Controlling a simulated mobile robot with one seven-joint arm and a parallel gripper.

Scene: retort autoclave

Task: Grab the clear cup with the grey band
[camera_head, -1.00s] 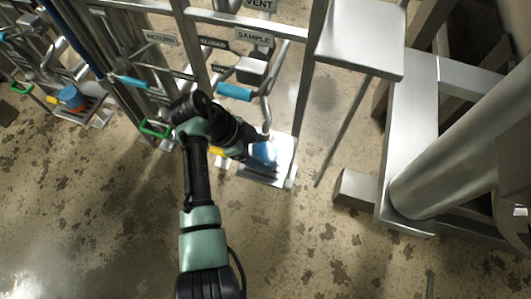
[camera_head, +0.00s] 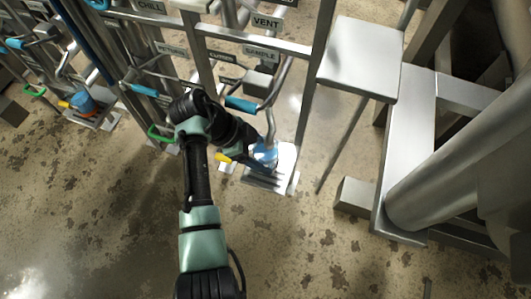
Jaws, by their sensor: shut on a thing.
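A small clear, bluish cup (camera_head: 266,152) stands at the small metal drip tray (camera_head: 286,160) below the SAMPLE pipe, upright as far as I can see. A grey band on it is too small to make out. My gripper (camera_head: 257,156) reaches the cup from the left, low at the tray, and is shut on it. The fingertips are small and partly hidden by my wrist and the cup.
The SAMPLE pipe (camera_head: 273,125) comes down right above the cup. A blue valve handle (camera_head: 241,104) and a frame post (camera_head: 310,95) are close by. Another blue-and-orange cup (camera_head: 82,102) stands on a tray at left. Open floor lies in front.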

